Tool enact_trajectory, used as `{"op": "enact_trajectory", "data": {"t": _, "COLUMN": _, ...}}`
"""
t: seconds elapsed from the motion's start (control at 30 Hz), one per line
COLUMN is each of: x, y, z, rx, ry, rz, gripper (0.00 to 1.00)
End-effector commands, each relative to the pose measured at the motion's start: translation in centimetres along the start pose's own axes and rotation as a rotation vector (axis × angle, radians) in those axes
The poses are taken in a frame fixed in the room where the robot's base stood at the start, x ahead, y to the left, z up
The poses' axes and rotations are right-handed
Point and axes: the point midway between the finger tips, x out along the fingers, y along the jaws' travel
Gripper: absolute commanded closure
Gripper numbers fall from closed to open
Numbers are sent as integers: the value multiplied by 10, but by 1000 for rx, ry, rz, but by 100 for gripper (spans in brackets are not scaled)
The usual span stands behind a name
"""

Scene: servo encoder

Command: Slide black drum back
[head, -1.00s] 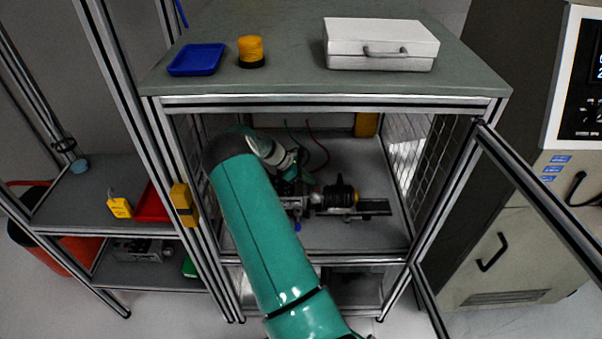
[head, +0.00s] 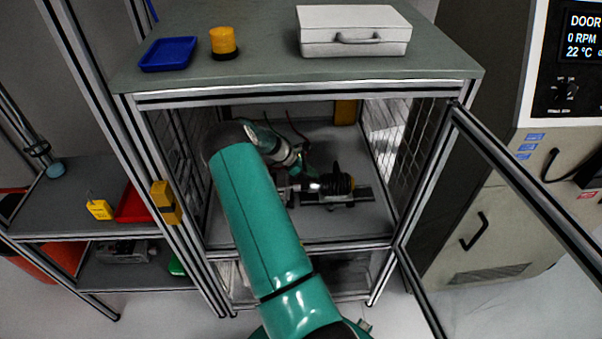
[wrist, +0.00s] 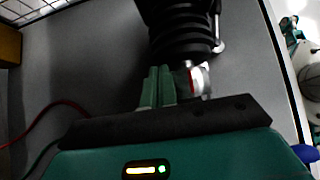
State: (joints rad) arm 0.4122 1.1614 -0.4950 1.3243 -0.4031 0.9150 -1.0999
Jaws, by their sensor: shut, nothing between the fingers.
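The black ribbed drum (head: 341,183) sits on a rail assembly (head: 346,200) inside the open cabinet in the head view. In the wrist view the drum (wrist: 180,32) fills the top middle, with a shiny metal and red-marked collar (wrist: 197,78) at its near end. My gripper (wrist: 158,86) is shut and empty, its two green fingers together. The fingertips are at the drum's near end, just left of the collar; whether they touch is unclear. In the head view my teal arm reaches in from the front and the fingers are hard to make out.
The cabinet's posts, top (head: 200,80) and mesh sides frame the opening. Its door (head: 520,185) stands open to the right. A red cable (wrist: 50,108) runs left of my gripper. A white case (head: 352,32), blue tray (head: 168,54) and yellow cylinder (head: 223,42) stand on top.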

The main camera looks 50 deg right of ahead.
Motion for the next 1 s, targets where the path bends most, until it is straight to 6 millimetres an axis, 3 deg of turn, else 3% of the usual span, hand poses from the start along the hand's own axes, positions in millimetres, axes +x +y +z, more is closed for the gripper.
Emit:
{"op": "enact_trajectory", "data": {"t": 0.43, "x": 3, "y": 0, "z": 7, "rx": 0, "ry": -6, "rz": -1, "gripper": 100}}
{"op": "enact_trajectory", "data": {"t": 0.8, "x": -57, "y": 1, "z": 2, "rx": -2, "ry": 1, "rz": 6, "gripper": 100}}
{"op": "enact_trajectory", "data": {"t": 1.0, "x": -73, "y": 0, "z": 1, "rx": -3, "ry": 2, "rz": 6, "gripper": 100}}
